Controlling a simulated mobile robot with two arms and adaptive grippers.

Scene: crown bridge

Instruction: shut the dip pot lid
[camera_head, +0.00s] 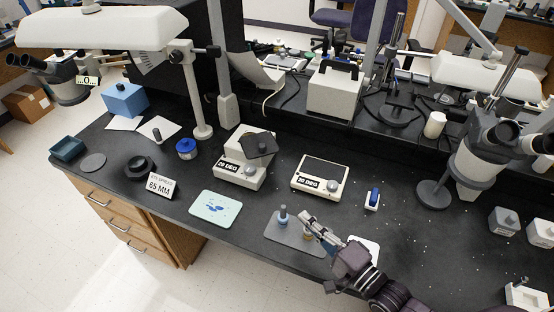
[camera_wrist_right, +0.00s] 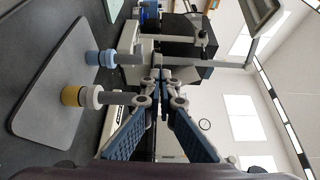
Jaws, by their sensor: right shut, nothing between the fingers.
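A white unit (camera_head: 226,172) with a dial and a "DEG" label stands mid-bench. A dark square plate with a knob, which looks like the dip pot lid (camera_head: 250,150), sits tilted at its back right. What lies under the plate is hidden, and I cannot tell how it is attached. My right gripper (camera_head: 308,217) is shut and empty over the grey mat, to the right of and nearer than the white unit. In the right wrist view its fingers (camera_wrist_right: 160,76) meet with nothing between them. My left gripper is out of view.
The grey mat (camera_head: 280,234) holds two upright pieces with blue and yellow collars, close to my right gripper. A second white "DEG" unit (camera_head: 300,185) stands to the right. A light green tray (camera_head: 228,203), a "65 MM" sign (camera_head: 160,186) and a dark round pot (camera_head: 136,172) are leftward.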

